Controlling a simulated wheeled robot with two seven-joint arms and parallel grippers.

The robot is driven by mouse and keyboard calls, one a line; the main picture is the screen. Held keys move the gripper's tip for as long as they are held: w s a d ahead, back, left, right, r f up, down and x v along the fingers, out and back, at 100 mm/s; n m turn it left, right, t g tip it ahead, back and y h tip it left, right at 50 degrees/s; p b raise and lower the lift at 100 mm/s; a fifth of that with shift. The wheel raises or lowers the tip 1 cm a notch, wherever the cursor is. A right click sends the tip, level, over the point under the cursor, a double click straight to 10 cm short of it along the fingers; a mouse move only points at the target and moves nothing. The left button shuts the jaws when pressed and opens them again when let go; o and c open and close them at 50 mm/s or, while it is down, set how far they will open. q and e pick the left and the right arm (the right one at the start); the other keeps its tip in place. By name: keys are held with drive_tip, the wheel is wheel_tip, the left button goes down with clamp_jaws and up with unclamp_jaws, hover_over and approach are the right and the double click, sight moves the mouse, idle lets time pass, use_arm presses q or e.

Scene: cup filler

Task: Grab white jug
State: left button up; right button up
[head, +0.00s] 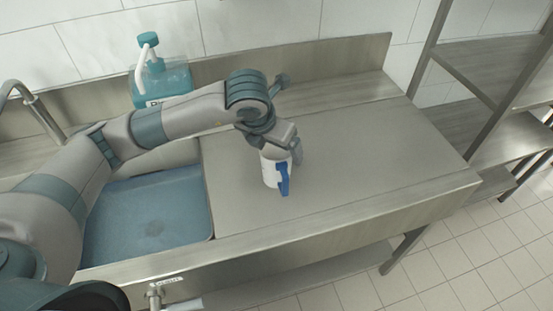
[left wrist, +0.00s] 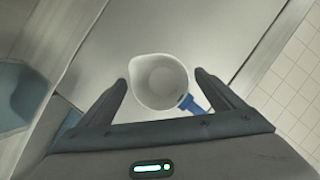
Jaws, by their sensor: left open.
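The white jug (head: 271,172) stands upright on the steel counter (head: 370,150), right of the sink, with its blue handle (head: 284,180) toward the front. My left gripper (head: 281,148) is over the jug and hides its upper part in the head view. In the left wrist view the jug (left wrist: 160,80) is seen from above, open and empty-looking, with its spout at the upper left and blue handle (left wrist: 190,104) at the lower right. The open fingers of my left gripper (left wrist: 161,82) lie on either side of the jug. Small gaps show between fingers and rim. My right gripper is not in view.
A sink with a blue-grey basin (head: 150,210) lies left of the jug. A teal bottle (head: 160,80) with a pump stands behind it, near the wall. A faucet (head: 40,110) is at the far left. The counter right of the jug is clear; a metal shelf (head: 480,75) stands beyond.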

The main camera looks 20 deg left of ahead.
use_arm(q)
drive_tip(key=shift+w+f, duration=0.15)
drive_tip(key=shift+f, duration=0.3)
drive_tip(key=c, duration=1.4)
drive_tip(key=shift+c, duration=0.3)
drive_tip(key=shift+r, duration=0.15)
